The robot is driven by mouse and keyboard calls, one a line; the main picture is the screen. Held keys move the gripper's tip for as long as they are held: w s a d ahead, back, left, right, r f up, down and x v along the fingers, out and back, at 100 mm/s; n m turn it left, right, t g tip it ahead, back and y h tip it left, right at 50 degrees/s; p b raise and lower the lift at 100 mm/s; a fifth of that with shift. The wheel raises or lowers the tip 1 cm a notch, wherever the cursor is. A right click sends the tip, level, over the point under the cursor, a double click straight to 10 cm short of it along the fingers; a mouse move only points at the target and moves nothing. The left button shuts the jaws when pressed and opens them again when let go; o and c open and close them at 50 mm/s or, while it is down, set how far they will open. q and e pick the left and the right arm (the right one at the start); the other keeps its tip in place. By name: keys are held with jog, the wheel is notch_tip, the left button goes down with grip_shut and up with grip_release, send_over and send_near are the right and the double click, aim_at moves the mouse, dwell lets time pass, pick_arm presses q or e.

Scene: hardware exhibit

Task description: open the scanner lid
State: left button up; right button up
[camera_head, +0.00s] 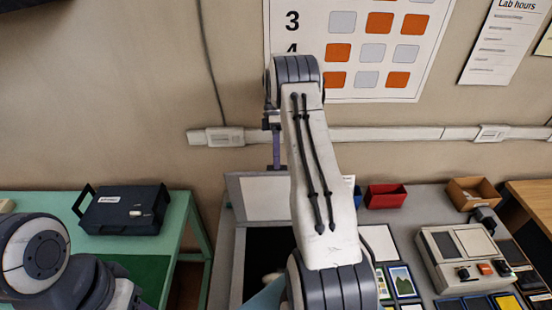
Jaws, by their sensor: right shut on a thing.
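The scanner sits on the grey table behind my right arm. Its lid (250,197) stands raised at the back, with a pale inner panel facing me. The dark scanner bed (262,245) lies open to view in front of it, partly covered by my arm. My right gripper (276,163) points down at the lid's upper edge and is shut on it. The exact contact is small and partly hidden. My left arm shows at the lower left, but its gripper is out of view.
A black case (122,209) lies on the green table at left. A red bin (386,196) and an orange-brown bin (473,193) stand at the back of the grey table (420,220). A beige device (465,255) and several cards lie at right. The wall is close behind.

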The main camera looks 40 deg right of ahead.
jog(key=shift+d+f, duration=0.15)
jog(key=shift+f, duration=0.25)
jog(key=p+v, duration=0.2)
jog(key=v, duration=0.6)
jog(key=shift+s+a+r, duration=0.2)
jog(key=shift+a+r, duration=0.05)
